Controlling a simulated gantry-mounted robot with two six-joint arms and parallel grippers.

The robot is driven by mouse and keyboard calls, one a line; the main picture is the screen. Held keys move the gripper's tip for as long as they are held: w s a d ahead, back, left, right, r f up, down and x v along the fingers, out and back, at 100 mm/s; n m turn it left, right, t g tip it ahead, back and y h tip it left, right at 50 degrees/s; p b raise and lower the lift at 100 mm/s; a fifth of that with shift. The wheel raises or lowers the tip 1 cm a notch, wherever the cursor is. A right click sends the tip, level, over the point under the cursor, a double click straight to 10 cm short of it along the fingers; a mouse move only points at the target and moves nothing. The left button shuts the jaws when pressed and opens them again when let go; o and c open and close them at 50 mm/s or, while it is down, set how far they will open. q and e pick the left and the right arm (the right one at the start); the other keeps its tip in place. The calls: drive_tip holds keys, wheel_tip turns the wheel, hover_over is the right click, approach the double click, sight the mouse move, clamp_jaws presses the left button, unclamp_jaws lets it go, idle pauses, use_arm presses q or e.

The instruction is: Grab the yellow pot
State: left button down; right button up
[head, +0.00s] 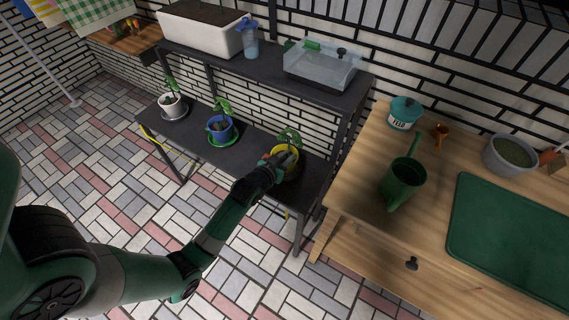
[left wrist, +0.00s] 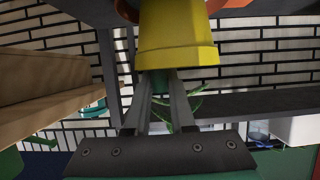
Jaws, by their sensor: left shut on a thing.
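The yellow pot (head: 285,150) stands at the right end of the dark lower shelf, with a green plant (head: 290,136) in it. My left gripper (head: 281,159) reaches it from the front and covers part of it. In the left wrist view, which looks upside down, the yellow pot (left wrist: 178,35) fills the top middle. The left gripper's fingers (left wrist: 160,78) are shut on its rim. An orange saucer (left wrist: 235,5) shows at the pot's base. My right gripper is not in view.
A blue pot (head: 220,130) and a white pot (head: 172,106) stand left on the same shelf (head: 250,142). An upper shelf with a white planter (head: 205,32) and a clear box (head: 320,68) hangs over them. A wooden table (head: 345,190) with a green watering can (head: 403,180) is at right.

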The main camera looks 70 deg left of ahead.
use_arm(q)
drive_tip(key=shift+r, duration=0.2)
idle(0.4)
drive_tip(key=shift+r+p, duration=0.25)
drive_tip(key=shift+p, duration=0.05)
drive_tip(key=r+p, duration=0.3)
drive_tip(key=r, duration=0.1)
drive_tip(key=shift+s+d, duration=0.2)
drive_tip(key=shift+s, duration=0.05)
drive_tip(key=a+r+p+v, duration=0.1)
drive_tip(key=p+v, duration=0.6)
drive_tip(key=v, duration=0.8)
drive_tip(key=shift+r, duration=0.7)
